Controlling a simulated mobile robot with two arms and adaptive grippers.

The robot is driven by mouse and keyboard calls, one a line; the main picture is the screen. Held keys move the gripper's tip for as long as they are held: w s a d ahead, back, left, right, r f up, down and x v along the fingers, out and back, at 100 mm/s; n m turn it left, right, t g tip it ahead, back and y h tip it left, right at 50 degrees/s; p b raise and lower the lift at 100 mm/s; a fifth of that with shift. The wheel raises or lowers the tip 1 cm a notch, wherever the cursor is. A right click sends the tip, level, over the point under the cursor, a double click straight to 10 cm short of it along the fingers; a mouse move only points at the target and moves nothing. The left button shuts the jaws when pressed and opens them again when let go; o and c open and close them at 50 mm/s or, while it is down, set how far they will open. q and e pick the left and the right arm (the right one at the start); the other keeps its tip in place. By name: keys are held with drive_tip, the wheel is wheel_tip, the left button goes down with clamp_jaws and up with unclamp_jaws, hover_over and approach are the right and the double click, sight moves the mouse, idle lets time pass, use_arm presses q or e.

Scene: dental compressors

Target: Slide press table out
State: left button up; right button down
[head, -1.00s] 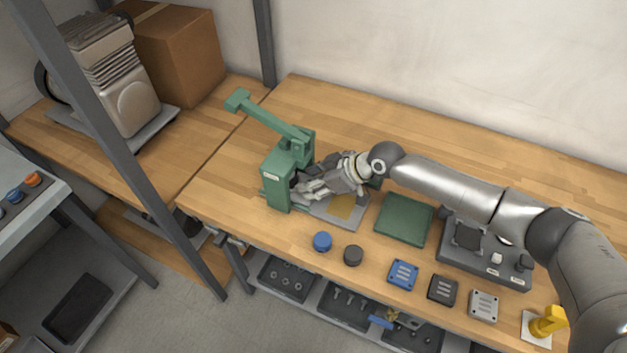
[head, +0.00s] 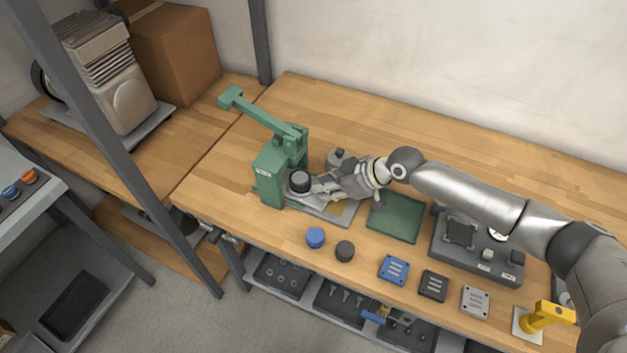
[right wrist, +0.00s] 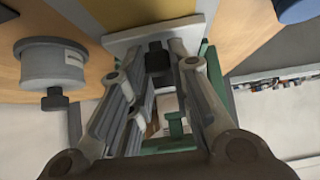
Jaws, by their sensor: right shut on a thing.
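The green press (head: 283,172) stands on the bench with its lever arm raised to the upper left. Its flat grey press table (head: 318,211) reaches out to the right from the press base and carries a yellow patch. A black round part (head: 299,180) sits at the press, just left of my fingertips. My right gripper (head: 318,188) is low over the press table. In the right wrist view its fingers close around a dark knob (right wrist: 157,58) in front of the pale plate (right wrist: 150,34). The exact contact is partly hidden. My left gripper is not in view.
A grey canister (head: 341,159) stands behind my right gripper. A green mat (head: 397,218) lies to the right, then a grey fixture (head: 478,262). Blue (head: 315,237) and black (head: 345,250) caps sit near the front edge. The back of the bench is clear.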

drive_tip(key=d, duration=0.1)
drive_tip(key=s+d, duration=0.1)
drive_tip(key=d, duration=0.1)
drive_tip(key=s+d, duration=0.1)
drive_tip(key=shift+s+d, duration=0.15)
drive_tip(key=shift+s, duration=0.1)
drive_tip(key=shift+s+d, duration=0.15)
drive_tip(key=shift+d, duration=0.1)
drive_tip(key=shift+f, duration=0.1)
drive_tip(key=c, duration=1.3)
unclamp_jaws()
drive_tip(key=shift+d, duration=0.1)
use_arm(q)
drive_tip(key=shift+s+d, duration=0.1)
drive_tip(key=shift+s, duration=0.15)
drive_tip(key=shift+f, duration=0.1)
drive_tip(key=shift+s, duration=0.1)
use_arm(e)
drive_tip(key=v, duration=1.2)
